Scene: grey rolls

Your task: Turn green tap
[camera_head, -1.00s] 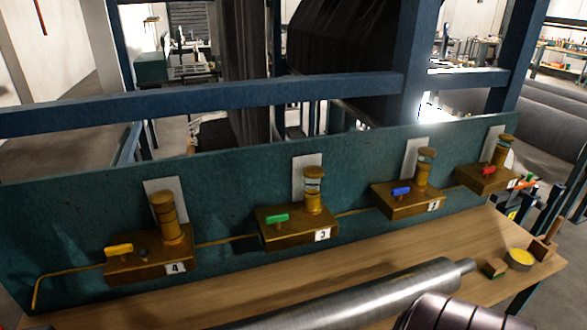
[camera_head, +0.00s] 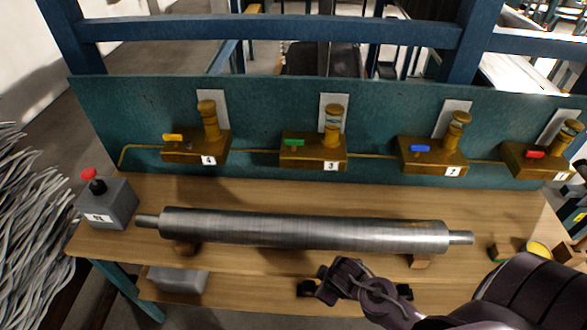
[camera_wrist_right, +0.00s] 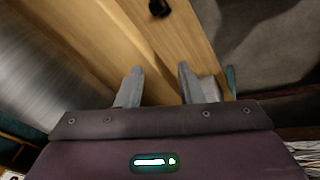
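The green tap (camera_head: 293,142) is a small green handle on a brass block labelled 3 (camera_head: 312,157), mounted along the teal panel behind the table. It stands second from the left in the row of taps. My right arm comes in from the lower right. My right gripper (camera_head: 322,284) is over the front edge of the table, in front of the metal roller and well away from the green tap. In the right wrist view its two fingers (camera_wrist_right: 160,84) are apart with nothing between them. My left gripper is not in view.
A yellow tap (camera_head: 173,137) is left of the green one; a blue tap (camera_head: 420,148) and a red tap (camera_head: 535,154) are right. A long metal roller (camera_head: 300,232) lies across the table. A grey box with a red button (camera_head: 90,176) stands at the left end.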

